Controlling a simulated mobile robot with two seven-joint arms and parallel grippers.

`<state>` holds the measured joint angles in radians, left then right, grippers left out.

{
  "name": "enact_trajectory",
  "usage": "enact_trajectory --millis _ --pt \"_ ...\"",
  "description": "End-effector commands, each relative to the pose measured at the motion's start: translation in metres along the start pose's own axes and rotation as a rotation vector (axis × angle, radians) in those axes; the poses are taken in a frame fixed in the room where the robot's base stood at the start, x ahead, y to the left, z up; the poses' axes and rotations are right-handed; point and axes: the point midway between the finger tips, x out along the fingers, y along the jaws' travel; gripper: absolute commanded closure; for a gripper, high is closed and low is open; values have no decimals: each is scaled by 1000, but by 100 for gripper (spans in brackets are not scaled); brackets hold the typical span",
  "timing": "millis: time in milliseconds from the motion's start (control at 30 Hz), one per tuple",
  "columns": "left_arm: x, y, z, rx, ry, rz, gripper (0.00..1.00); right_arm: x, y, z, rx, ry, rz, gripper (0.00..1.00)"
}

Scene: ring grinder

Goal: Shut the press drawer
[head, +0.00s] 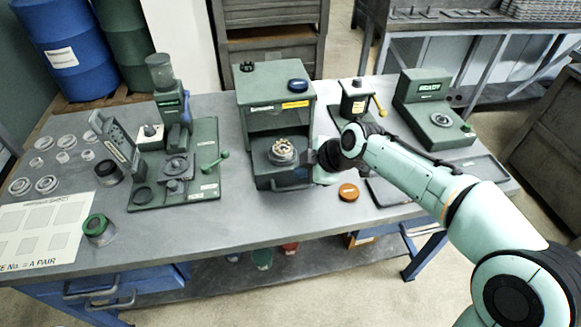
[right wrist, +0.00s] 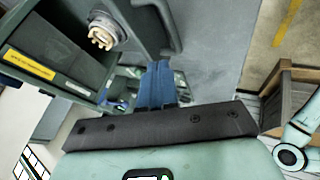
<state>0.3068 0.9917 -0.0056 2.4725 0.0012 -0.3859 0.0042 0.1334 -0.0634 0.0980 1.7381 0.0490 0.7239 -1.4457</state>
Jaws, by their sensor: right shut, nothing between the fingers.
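The press (head: 275,98) is a green-grey box with a blue knob on top, at the middle of the table in the head view. Its drawer (head: 265,176) sticks out at the front and carries a round metal fixture with a brass-coloured top (head: 283,150). The fixture also shows in the right wrist view (right wrist: 104,32). My right gripper (head: 312,160) is at the drawer's right side near its front, shut and empty. Its blue fingers are together in the right wrist view (right wrist: 158,82). I cannot tell whether they touch the drawer. My left gripper is not in view.
A green station with a lever (head: 205,165) stands left of the press. An orange disc (head: 348,192) lies in front. Rings and a white sheet (head: 45,235) lie at left.

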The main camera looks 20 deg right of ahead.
Motion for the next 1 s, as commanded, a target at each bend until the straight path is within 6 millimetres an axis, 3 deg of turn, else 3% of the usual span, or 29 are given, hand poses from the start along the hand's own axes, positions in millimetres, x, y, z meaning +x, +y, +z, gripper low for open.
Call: enact_trajectory --millis 300,500,1000 --pt "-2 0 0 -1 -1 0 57 58 -1 0 0 0 -5 100" --pt "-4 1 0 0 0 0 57 83 -1 0 1 0 -3 100" --pt "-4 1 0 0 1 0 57 91 0 0 1 0 0 100"
